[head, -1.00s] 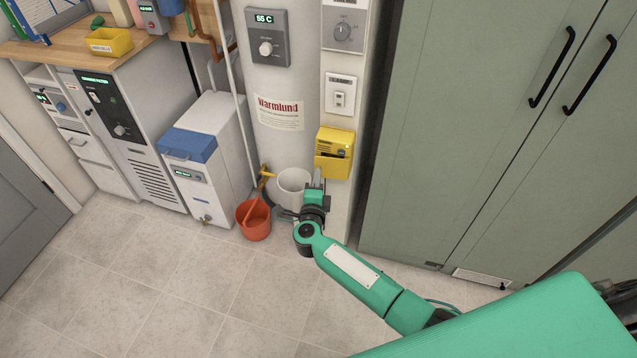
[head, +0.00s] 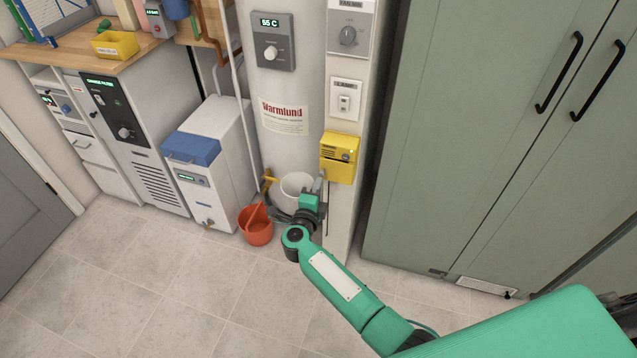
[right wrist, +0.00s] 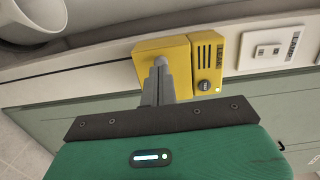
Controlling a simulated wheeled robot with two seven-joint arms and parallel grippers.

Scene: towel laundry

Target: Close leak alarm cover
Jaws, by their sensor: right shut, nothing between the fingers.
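The yellow leak alarm (head: 340,151) hangs on the white panel beside the water heater. Its upper part has dark slots, a round dark button and a small light, clearest in the right wrist view (right wrist: 206,66). Its yellow cover (head: 336,173) is at the lower end; in the right wrist view the cover (right wrist: 186,50) stands out to the left of the slotted part. I cannot tell how far it is from closed. My right gripper (head: 320,181) is shut and empty, its fingertips (right wrist: 160,63) in front of or against the cover; contact is unclear. My left gripper is not in view.
A white bucket (head: 296,188) and a red bucket (head: 257,230) are left of my right gripper. A white switch plate (head: 345,98) is above the alarm. Green cabinets (head: 450,150) stand close on the right. The tiled floor (head: 150,290) is open in front.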

